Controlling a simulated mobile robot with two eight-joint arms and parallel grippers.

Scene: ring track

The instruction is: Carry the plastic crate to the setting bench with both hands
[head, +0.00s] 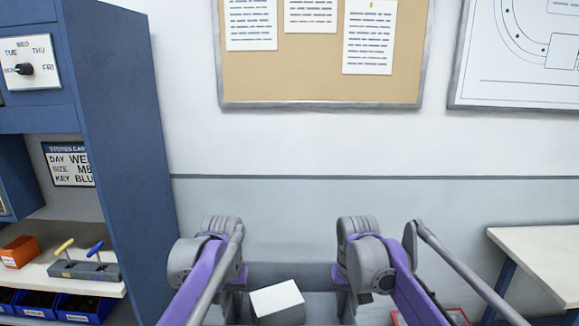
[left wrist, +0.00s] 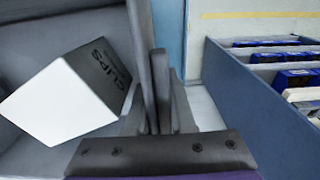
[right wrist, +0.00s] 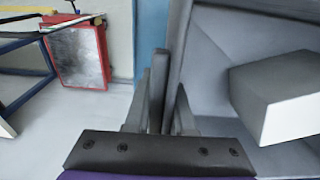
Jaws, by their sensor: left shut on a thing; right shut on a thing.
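The grey plastic crate (head: 310,272) is low between my two arms in the head view, mostly out of frame. A white box (head: 278,302) lies inside it; its lettering shows in the left wrist view (left wrist: 65,100). My left gripper (left wrist: 160,95) is shut on the crate's side wall, whose grey inside (left wrist: 45,40) fills the left of that view. My right gripper (right wrist: 165,95) is shut on the opposite wall, and the crate's inside (right wrist: 215,60) shows at the right there. A pale-topped bench (head: 540,250) stands at the right; I cannot tell if it is the setting bench.
A blue shelf unit (head: 120,120) stands close at the left, with an orange box (head: 20,252), a stand with yellow and blue handles (head: 85,270) and blue bins (head: 85,308). A red-edged panel (right wrist: 80,55) stands near the right. The wall ahead carries a corkboard (head: 320,80).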

